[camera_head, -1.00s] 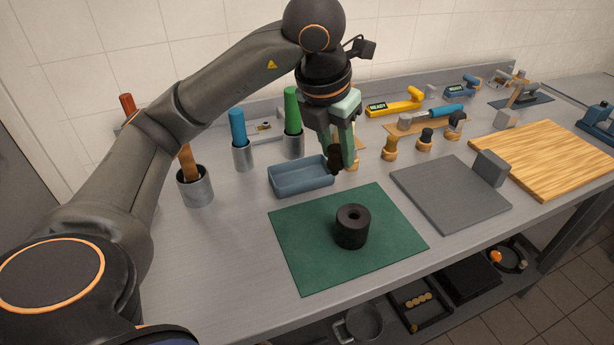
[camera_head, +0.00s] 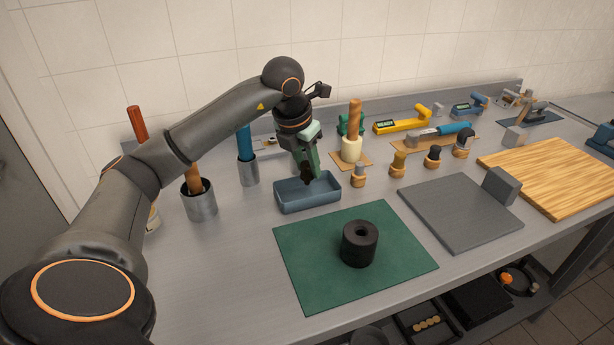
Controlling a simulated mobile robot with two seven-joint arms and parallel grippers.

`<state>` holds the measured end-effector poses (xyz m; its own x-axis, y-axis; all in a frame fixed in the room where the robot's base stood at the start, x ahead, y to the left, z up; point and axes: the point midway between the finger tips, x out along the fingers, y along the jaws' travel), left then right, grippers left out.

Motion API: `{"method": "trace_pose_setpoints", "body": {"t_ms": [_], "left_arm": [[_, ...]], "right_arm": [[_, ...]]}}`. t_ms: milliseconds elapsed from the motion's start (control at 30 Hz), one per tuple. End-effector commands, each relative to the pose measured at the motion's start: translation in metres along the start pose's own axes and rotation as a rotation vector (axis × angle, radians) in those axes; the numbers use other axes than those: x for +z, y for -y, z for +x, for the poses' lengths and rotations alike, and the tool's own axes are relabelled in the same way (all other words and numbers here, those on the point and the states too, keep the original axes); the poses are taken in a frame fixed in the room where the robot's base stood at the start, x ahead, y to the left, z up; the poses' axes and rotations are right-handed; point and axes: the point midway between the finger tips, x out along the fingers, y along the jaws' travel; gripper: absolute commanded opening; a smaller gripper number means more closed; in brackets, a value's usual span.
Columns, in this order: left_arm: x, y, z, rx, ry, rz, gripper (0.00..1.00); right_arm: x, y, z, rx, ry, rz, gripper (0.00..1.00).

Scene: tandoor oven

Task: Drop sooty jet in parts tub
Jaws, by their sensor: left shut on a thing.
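The parts tub is taken to be the blue-grey open tub (camera_head: 308,202) on the bench behind the green mat. My left gripper (camera_head: 308,180) is over the tub, pointing down, with its fingertips at about the height of the rim. It is shut on a small dark thing, the sooty jet (camera_head: 307,175), which shows only partly between the fingers. Whether the jet touches the tub floor cannot be told. My right gripper is not in view.
A black cylinder with a hole (camera_head: 359,243) stands on the green mat (camera_head: 300,262). Metal cups (camera_head: 200,206) with handled tools stand left of the tub. Small jets in wooden holders (camera_head: 398,164) stand to its right. A grey slab (camera_head: 455,212) and a wooden board (camera_head: 550,175) lie further right.

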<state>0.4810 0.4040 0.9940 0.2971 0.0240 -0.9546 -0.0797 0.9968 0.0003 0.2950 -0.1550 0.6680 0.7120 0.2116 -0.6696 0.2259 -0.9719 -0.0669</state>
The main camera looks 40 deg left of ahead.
Motion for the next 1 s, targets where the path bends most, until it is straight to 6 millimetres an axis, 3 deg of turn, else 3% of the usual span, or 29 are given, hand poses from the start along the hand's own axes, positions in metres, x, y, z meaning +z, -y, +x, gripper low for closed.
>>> {"method": "trace_pose_setpoints", "body": {"t_ms": [200,633,667,700,767,1000], "left_arm": [[-0.009,-0.002,0.029,0.001,-0.002,-0.001,0.00],[-0.011,-0.002,0.036,0.000,-0.001,-0.001,0.00],[-0.011,-0.002,0.035,0.000,-0.001,-0.001,0.39],[-0.010,-0.002,0.035,0.000,-0.001,-0.001,0.44],[-0.010,-0.002,0.035,0.000,-0.001,-0.001,0.49],[-0.010,-0.002,0.033,0.000,-0.001,-0.001,0.49]], "right_arm": [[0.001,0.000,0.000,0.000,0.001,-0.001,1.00],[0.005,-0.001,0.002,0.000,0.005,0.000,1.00],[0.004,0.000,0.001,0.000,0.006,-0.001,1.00],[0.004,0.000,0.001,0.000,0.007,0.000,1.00],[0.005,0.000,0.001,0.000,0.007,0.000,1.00],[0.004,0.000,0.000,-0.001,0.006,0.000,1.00]]}}
